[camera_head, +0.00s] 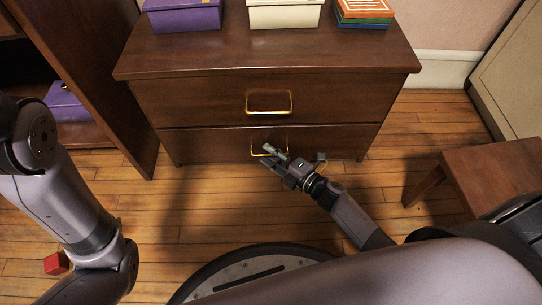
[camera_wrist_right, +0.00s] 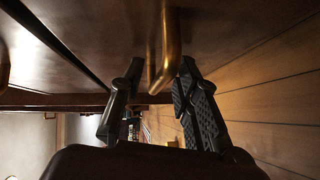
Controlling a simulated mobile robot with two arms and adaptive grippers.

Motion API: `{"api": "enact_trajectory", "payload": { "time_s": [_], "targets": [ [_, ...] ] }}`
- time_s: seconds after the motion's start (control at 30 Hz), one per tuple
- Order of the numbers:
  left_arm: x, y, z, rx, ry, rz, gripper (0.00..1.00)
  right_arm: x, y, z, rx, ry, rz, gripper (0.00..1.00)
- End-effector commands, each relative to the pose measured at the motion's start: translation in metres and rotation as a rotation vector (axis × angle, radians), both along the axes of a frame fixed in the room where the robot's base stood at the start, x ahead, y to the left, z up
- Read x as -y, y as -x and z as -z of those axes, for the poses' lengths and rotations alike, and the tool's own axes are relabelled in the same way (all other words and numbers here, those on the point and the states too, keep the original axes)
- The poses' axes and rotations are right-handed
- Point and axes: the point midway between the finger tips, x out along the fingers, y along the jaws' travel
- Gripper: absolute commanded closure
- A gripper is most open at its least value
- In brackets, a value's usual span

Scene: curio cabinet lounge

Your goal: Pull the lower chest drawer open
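The dark wooden chest has a lower drawer (camera_head: 210,143) with a brass handle (camera_head: 254,147). The drawer front looks flush with the chest, so the drawer appears shut. My right gripper (camera_head: 268,154) is at this handle and partly covers it. In the right wrist view, the brass handle (camera_wrist_right: 168,50) reaches down between the two spread fingers of my right gripper (camera_wrist_right: 159,80). The right-hand finger is close to the bar, and a gap shows on the other side. I cannot tell whether either finger touches it. My left arm shows at the left, but its gripper is out of view.
The upper drawer (camera_head: 180,101) is shut, with its own brass handle (camera_head: 268,113). A purple box (camera_head: 183,17), a cream box (camera_head: 284,15) and stacked books (camera_head: 363,14) stand on top. A wooden stool (camera_head: 490,170) is at right, a red cube (camera_head: 56,263) on the floor at left.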

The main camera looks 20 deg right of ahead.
Motion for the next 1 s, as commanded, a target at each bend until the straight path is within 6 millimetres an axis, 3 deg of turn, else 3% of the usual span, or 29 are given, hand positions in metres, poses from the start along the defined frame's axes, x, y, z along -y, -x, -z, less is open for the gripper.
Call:
{"api": "enact_trajectory", "payload": {
  "time_s": [0.27, 0.7, 1.0],
  "targets": [
    [0.0001, 0.0006, -0.0006, 0.002, 0.000, 0.000, 1.00, -0.0006, -0.0008, -0.0003, 0.000, 0.000, 0.000, 0.72],
    [0.0003, 0.0006, -0.0005, 0.002, 0.000, 0.000, 1.00, -0.0005, -0.0005, -0.0002, 0.001, 0.000, 0.000, 1.00],
    [0.0002, 0.0006, -0.0005, 0.002, -0.001, 0.001, 1.00, -0.0005, -0.0005, -0.0002, 0.000, -0.001, 0.000, 1.00]
  ]
}}
